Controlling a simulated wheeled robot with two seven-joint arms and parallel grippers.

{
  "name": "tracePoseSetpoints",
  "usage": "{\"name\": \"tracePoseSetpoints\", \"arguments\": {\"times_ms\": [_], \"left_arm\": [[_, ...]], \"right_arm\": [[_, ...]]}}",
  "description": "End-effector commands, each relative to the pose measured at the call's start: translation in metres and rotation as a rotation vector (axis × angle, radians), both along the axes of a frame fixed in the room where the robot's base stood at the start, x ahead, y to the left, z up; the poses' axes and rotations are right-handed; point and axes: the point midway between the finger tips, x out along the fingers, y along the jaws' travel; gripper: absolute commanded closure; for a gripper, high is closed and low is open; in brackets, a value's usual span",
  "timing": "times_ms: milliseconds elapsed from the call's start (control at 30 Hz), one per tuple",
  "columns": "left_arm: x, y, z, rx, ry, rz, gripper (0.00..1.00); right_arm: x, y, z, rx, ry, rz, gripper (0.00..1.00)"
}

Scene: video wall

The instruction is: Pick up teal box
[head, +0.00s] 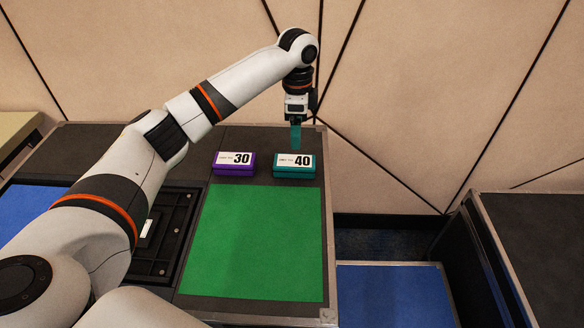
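The teal box (294,171) has a white label reading 40 and lies flat at the back right of the dark table, just behind the green mat. My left gripper (296,137) points down above and slightly behind the teal box and looks apart from it. A narrow teal shape shows at its tip; I cannot tell whether this is the fingers or something between them. The finger gap is too small to make out. My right gripper is not in view.
A purple box (234,170) labelled 30 lies just left of the teal box. The green mat (256,240) in front is clear. A black recessed frame (176,235) lies to its left. The panelled wall (400,100) rises close behind the table.

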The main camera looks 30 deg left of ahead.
Motion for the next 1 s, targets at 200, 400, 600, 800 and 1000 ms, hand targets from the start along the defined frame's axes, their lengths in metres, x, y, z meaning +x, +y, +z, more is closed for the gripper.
{"name": "tracePoseSetpoints", "arguments": {"times_ms": [200, 400, 600, 800, 1000], "left_arm": [[-0.001, 0.0, -0.039, 0.001, 0.004, 0.0, 0.22], [-0.001, 0.0, -0.061, 0.001, 0.002, 0.0, 0.22], [-0.002, 0.003, -0.08, 0.002, 0.003, 0.001, 0.22], [-0.002, 0.005, -0.109, 0.0, 0.001, 0.001, 0.22], [-0.002, 0.005, -0.115, 0.0, -0.001, 0.0, 0.22]], "right_arm": [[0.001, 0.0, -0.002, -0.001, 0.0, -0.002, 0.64], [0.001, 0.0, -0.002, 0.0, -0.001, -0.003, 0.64], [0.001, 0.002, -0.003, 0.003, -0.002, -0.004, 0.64], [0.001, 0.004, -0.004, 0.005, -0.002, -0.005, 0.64], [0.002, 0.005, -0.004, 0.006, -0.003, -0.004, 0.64]]}}
